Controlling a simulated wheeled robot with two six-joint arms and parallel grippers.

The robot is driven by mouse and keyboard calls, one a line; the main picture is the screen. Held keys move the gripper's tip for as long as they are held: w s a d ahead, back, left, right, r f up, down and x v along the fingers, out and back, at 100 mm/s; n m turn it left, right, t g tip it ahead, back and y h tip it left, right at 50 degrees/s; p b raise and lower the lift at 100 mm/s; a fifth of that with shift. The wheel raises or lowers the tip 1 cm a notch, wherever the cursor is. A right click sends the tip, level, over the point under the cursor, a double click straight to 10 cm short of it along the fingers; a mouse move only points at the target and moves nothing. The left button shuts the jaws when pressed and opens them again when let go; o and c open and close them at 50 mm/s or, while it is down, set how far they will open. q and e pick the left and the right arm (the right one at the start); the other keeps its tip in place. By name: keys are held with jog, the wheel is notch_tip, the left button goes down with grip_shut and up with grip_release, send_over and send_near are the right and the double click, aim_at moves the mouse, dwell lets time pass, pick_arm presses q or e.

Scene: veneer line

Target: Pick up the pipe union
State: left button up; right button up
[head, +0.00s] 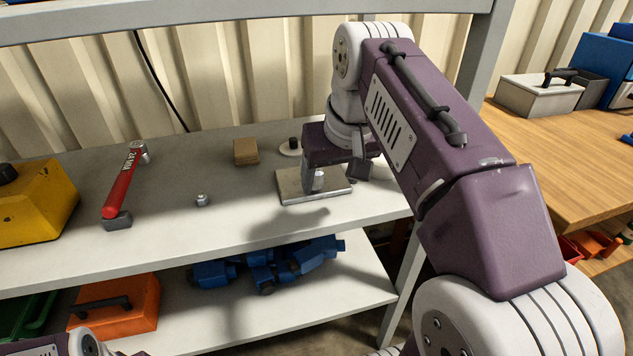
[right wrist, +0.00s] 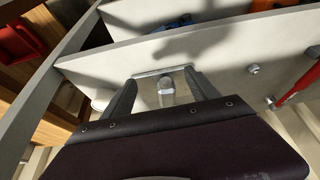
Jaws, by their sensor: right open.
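A small grey metal fitting (head: 319,178), which looks like the pipe union, stands on a flat metal plate (head: 290,200) on the shelf's upper board. In the right wrist view the fitting (right wrist: 166,91) shows between the two fingers. My right gripper (head: 334,172) is open and comes down over the plate, partly hiding the fitting in the head view. In the right wrist view the open fingers (right wrist: 160,77) stand either side of it, with gaps. I cannot tell whether the fingertips touch the plate. My left gripper is out of view.
A second small metal piece (head: 202,200) stands in the open to the left.

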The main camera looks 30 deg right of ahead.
aim_at(318, 178)
jog(key=w+p, duration=0.1)
jog(key=p, duration=0.1)
jog(key=w+f+p, duration=0.1)
jog(key=p, duration=0.1)
jog(key=w+d+f+p, duration=0.1)
jog(key=w+p, duration=0.1)
jog(key=shift+w+f, duration=0.1)
jog(key=w, duration=0.2)
jog(key=w+d, duration=0.1)
jog(key=w, duration=0.2)
jog(key=shift+w+d+f, duration=0.1)
jog(key=shift+w+d, duration=0.1)
jog(key=shift+w, duration=0.15)
jog(key=shift+w+d, duration=0.15)
jog(key=shift+w, duration=0.5)
jog(key=b+x, duration=0.2)
jog(key=x, duration=0.2)
jog(key=shift+w+d+f, duration=0.1)
jog(key=shift+f, duration=0.25)
jog(key=shift+w+f, duration=0.15)
jog(key=shift+w, duration=0.05)
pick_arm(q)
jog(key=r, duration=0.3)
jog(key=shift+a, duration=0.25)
pick_arm(e)
jog(key=shift+c, duration=0.2)
grip_shut()
